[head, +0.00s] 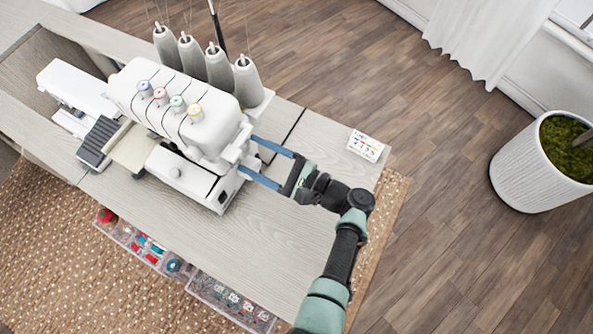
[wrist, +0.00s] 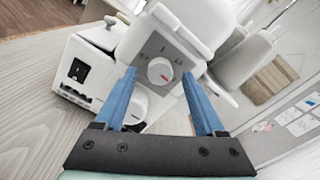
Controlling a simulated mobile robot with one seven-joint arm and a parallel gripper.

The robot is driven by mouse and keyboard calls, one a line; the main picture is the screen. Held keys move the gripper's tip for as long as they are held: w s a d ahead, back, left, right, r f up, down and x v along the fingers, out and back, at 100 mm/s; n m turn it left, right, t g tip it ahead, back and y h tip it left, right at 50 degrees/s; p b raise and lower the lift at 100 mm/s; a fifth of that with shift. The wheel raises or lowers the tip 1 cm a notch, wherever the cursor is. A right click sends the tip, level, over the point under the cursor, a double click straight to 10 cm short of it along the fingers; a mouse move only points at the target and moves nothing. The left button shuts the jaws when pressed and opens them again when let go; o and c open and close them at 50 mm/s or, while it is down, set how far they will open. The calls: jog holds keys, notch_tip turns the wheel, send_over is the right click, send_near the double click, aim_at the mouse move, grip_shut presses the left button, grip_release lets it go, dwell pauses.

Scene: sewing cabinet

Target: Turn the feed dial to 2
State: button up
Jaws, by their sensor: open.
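The white serger (head: 190,110) stands on the table with its right side toward my gripper (head: 247,154). In the wrist view, a round white feed dial (wrist: 160,71) with a small red mark sits on a grey panel of that side. The red mark appears toward the lower right of the dial; the panel's numbers are too small to read. My gripper (wrist: 159,73) is open, its blue fingers to the left and right of the dial in that view. I cannot tell whether they touch it. The dial is hidden in the head view.
A larger white round wheel (wrist: 134,104) sits below the dial, partly behind the left finger. A black switch (wrist: 78,70) is to the left. Thread cones (head: 246,82) stand behind the machine. A small card (head: 366,145) lies near the table's right end. The front tabletop is clear.

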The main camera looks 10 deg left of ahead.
jog(key=b+v, duration=0.2)
jog(key=v, duration=1)
